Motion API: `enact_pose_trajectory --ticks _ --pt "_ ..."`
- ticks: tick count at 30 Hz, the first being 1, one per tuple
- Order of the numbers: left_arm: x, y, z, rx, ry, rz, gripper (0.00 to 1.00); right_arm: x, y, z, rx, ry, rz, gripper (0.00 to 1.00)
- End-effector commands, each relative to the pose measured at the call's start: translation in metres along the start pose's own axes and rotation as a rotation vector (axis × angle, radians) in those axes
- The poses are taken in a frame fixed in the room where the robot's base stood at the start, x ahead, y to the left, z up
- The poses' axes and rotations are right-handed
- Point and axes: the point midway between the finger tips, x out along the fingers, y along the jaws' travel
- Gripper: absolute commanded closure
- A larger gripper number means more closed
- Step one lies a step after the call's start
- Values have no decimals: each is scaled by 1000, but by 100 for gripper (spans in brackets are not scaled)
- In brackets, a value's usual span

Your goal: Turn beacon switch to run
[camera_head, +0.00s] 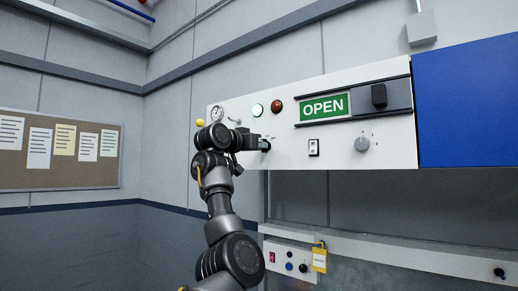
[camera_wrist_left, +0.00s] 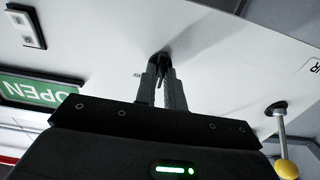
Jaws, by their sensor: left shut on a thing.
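The white control panel (camera_head: 340,160) is on the wall ahead. My left gripper (camera_head: 261,145) is at its lower left part. In the left wrist view, the left gripper (camera_wrist_left: 161,88) is shut on a small black switch (camera_wrist_left: 159,60) that stands out from the panel. The fingers hide much of the switch, so I cannot tell which way it is turned. A small label beside it is too blurred to read surely. My right gripper is in neither view.
A yellow-ball lever (camera_wrist_left: 284,162) is near the gripper. A blue panel (camera_head: 466,100) is right.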

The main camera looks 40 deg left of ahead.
Motion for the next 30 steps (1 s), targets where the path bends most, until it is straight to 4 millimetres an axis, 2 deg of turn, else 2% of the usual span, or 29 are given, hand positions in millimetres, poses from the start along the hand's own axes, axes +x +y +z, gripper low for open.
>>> enact_pose_trajectory --ticks 12,13,17,26,30 --pt "-1 0 -4 -6 9 -2 100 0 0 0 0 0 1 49" --pt "-1 0 -4 -6 9 -2 85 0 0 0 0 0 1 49" --pt "-1 0 -3 -5 7 -2 68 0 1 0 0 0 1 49" --pt "-2 0 -1 -5 4 -1 67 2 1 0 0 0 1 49" --pt "-15 0 2 -5 7 -1 67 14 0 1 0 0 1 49"
